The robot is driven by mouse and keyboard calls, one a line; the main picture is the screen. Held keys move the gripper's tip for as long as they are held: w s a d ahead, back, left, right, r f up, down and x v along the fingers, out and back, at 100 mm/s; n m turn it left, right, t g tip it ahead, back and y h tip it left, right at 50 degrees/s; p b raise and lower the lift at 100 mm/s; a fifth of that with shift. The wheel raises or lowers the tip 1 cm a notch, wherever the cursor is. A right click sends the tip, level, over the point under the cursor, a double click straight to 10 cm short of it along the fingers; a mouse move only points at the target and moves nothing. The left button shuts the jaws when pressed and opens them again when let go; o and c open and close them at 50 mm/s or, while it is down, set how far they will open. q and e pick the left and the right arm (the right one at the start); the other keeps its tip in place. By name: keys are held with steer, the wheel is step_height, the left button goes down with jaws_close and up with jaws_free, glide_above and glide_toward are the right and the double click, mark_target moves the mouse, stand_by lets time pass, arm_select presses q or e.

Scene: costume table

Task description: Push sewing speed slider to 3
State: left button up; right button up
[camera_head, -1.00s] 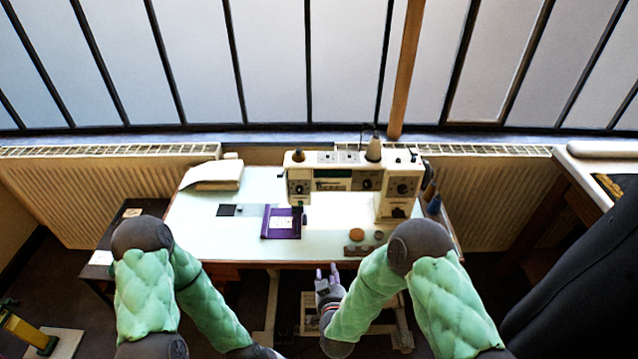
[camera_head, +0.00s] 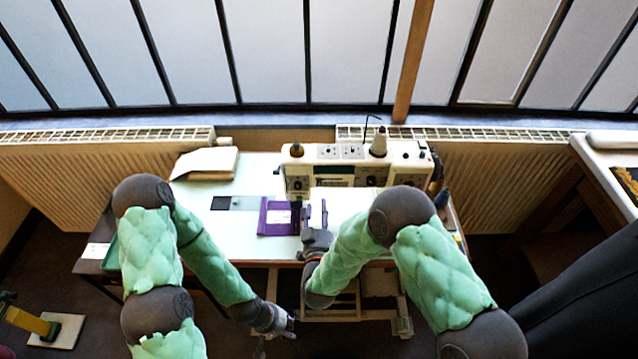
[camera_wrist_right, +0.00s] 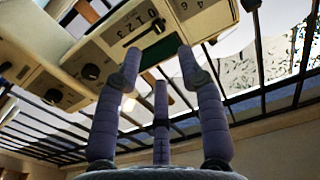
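The cream sewing machine (camera_head: 408,153) stands on the worktable. In the right wrist view its front panel (camera_wrist_right: 105,35) fills the upper left. A dark slider slot (camera_wrist_right: 143,36) lies beside printed numbers (camera_wrist_right: 142,21) that include 0 to 3. The exact setting of its knob is too small to read surely. My right gripper (camera_head: 316,214) is over the table's front part, in front of the machine. The right wrist view shows its fingers (camera_wrist_right: 160,62) apart and empty, pointing up at the panel just below the slider. My left gripper (camera_head: 286,320) hangs low in front of the table, its fingers unclear.
A purple framed item (camera_head: 276,217) lies on the pale table (camera_head: 250,180) left of my right gripper. Folded cloth (camera_head: 207,163) lies at the table's back left. Thread spools (camera_head: 379,144) stand on the machine's top. My right forearm hides the table's right front.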

mark_target(319, 183)
steer(key=w+b, duration=0.1)
steer(key=w, duration=0.8)
steer(key=shift+w, duration=0.1)
jaws_close()
